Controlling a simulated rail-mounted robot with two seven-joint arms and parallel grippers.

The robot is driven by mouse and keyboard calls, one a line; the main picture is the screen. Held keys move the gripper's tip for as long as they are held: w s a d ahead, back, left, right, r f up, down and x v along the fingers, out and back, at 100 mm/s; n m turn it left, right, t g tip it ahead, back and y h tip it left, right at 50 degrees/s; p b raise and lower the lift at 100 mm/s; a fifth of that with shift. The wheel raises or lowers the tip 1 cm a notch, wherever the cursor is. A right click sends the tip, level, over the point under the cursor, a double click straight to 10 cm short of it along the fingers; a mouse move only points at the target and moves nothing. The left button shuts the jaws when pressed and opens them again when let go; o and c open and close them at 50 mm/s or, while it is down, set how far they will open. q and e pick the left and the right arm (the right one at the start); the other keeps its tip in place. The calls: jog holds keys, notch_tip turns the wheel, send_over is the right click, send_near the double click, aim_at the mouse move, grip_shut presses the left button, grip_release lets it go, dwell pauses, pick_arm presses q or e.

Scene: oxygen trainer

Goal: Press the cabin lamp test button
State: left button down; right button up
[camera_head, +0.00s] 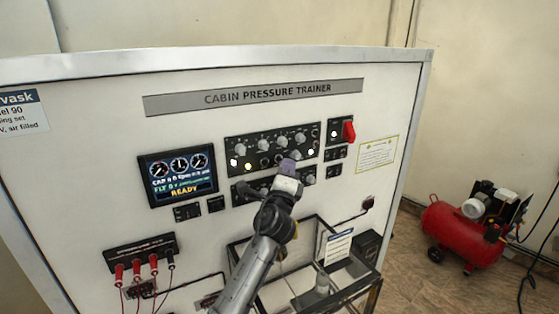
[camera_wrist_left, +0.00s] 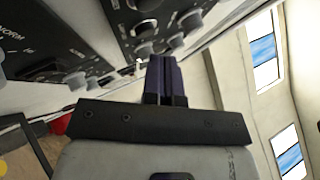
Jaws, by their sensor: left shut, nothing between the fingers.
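The trainer's upper black control panel (camera_head: 272,149) carries several pale knobs and some lit round lamps or buttons. A lower black panel (camera_head: 236,193) sits just under it, partly hidden by my left arm. I cannot read which control is the cabin lamp test button. My left gripper (camera_head: 287,166) is shut and empty, with its tips in front of the lower edge of the upper panel; I cannot tell whether they touch it. In the left wrist view the closed dark fingers (camera_wrist_left: 163,62) point toward panels with knobs (camera_wrist_left: 145,28). My right gripper is out of view.
A red switch handle (camera_head: 348,131) is right of the upper panel. A lit display (camera_head: 178,174) reading READY is on the left. Red plugs with cables (camera_head: 137,268) are at lower left. A framed clear box (camera_head: 300,285) stands below my gripper. A red compressor (camera_head: 460,235) is on the floor.

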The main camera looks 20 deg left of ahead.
pick_arm(q)
jog(key=shift+a, duration=0.1)
jog(key=shift+w+a, duration=0.25)
dwell(0.4)
jog(key=shift+w+a+b, duration=0.2)
jog(key=shift+b, duration=0.2)
jog(key=shift+w+a, duration=0.1)
jog(key=shift+a, duration=0.1)
dwell(0.6)
jog(key=shift+d, duration=0.15)
jog(key=shift+s+d+p, duration=0.35)
jog(key=shift+s+d, duration=0.15)
jog(key=shift+s, duration=0.05)
jog(key=shift+d, duration=0.1)
